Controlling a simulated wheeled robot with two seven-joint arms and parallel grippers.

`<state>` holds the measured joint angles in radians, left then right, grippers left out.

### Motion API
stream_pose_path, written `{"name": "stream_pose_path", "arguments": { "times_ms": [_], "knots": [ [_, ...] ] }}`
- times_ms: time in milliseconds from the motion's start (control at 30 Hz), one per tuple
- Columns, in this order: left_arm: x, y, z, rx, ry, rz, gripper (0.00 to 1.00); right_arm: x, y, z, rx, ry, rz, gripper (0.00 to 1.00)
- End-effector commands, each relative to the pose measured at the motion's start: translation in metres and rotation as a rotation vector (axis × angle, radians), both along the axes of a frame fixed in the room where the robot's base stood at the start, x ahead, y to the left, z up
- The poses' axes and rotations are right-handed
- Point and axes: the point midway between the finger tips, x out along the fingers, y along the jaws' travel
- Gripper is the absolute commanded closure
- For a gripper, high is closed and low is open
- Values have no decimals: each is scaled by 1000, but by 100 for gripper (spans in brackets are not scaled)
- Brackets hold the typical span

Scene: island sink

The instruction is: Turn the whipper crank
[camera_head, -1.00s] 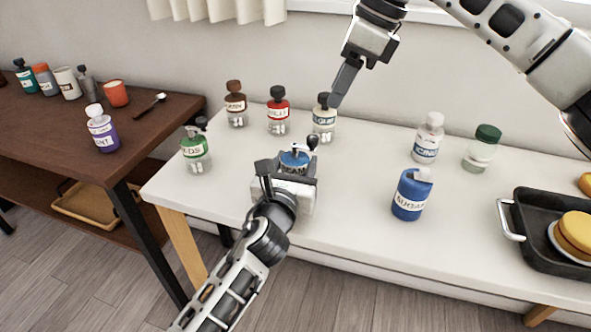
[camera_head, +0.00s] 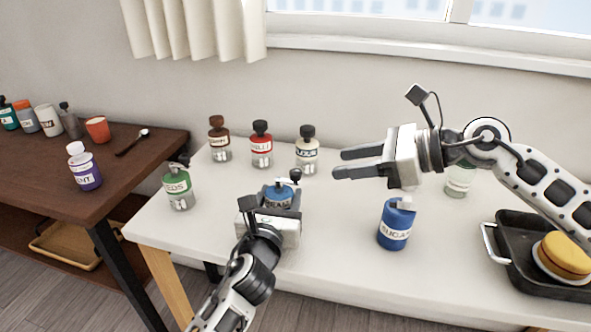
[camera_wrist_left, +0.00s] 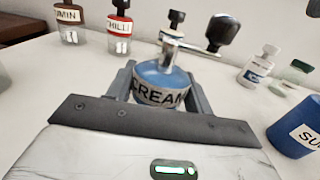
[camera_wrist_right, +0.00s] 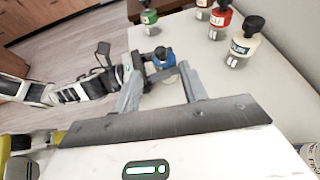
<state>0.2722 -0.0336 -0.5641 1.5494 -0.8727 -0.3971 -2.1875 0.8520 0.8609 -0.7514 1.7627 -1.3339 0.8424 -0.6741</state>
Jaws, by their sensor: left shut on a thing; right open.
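The whipper is a blue jar labelled CREAM (camera_head: 279,195) with a metal crank on top. Its crank (camera_wrist_left: 222,31) has a dark knob and shows clearly in the left wrist view, pointing right. My left gripper (camera_head: 281,197) is shut around the jar body, one finger on each side, with the jar upright on the white table. My right gripper (camera_head: 340,162) is open and empty, held above the table to the right of the whipper and apart from it. In the right wrist view the whipper (camera_wrist_right: 163,60) appears beyond and between the open fingers.
Bottles labelled CHILLI (camera_head: 261,150) and FLOUR (camera_head: 306,155) stand behind the whipper, and a green-labelled bottle (camera_head: 178,186) stands left. A blue SUGAR jar (camera_head: 394,228) stands right, near a black tray (camera_head: 515,222). White table (camera_head: 330,240) is clear between whipper and SUGAR jar.

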Motion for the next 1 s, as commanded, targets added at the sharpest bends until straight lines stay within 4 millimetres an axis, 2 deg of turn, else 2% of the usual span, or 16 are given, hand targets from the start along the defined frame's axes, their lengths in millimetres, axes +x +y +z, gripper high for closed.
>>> {"name": "stream_pose_path", "arguments": {
  "times_ms": [300, 500, 700, 967, 1000],
  "knots": [
    [0, 0, 0, 0, 1, 0, 74, 23, 54, -24, 1, 3, 4, 57],
    [0, 0, 0, 0, 1, 1, 74, 35, 81, -36, -1, 3, 2, 57],
    [0, 0, 0, 1, 1, 1, 74, 39, 92, -41, -1, 2, 1, 57],
    [0, 0, 0, 1, 1, 1, 74, 40, 92, -42, -3, 2, 1, 57],
    [0, 0, 0, 1, 1, 1, 74, 40, 92, -42, -3, 2, 1, 63]
  ]
}}
